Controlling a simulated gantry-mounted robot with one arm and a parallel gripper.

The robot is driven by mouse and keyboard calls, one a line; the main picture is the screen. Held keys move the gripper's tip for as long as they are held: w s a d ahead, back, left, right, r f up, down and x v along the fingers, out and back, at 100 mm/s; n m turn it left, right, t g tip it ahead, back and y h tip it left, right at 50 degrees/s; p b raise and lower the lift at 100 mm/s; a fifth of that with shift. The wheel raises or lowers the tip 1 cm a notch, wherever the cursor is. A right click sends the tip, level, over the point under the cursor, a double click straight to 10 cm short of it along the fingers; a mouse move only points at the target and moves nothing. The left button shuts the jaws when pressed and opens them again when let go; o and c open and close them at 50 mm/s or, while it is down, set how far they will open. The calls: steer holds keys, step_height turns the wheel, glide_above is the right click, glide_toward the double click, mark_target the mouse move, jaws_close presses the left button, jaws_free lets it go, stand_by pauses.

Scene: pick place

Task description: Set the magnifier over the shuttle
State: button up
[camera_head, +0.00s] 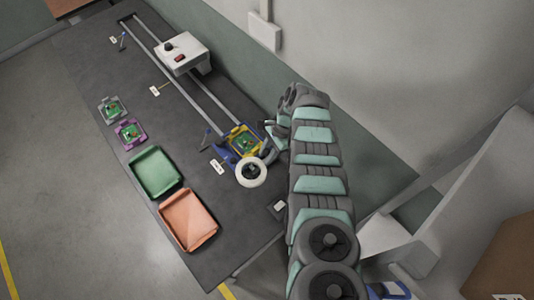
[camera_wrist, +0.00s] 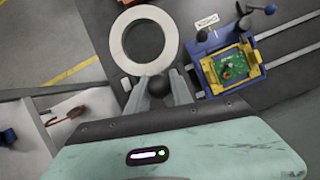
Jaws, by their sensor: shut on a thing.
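The magnifier is a white ring around a dark lens; it shows just below the shuttle in the head view (camera_head: 264,179) and at the upper left in the wrist view (camera_wrist: 117,40). My gripper (camera_wrist: 160,92) is shut on a dark round knob at the magnifier's near edge. The shuttle is a blue fixture (camera_wrist: 207,77) with a yellow frame and a green circuit board; it also shows in the head view (camera_head: 229,154). In the wrist view the ring lies left of the shuttle, not over its board. My arm partly hides the fingers in the head view.
Two rails (camera_head: 177,66) run from the shuttle to the far end, under a white box (camera_head: 184,53) with a red button. Green (camera_head: 155,172) and orange (camera_head: 188,219) trays and grey (camera_head: 113,109) and purple (camera_head: 130,133) board carriers stand left. A wall borders the right side.

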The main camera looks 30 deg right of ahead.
jaws_close()
stand_by(0.9)
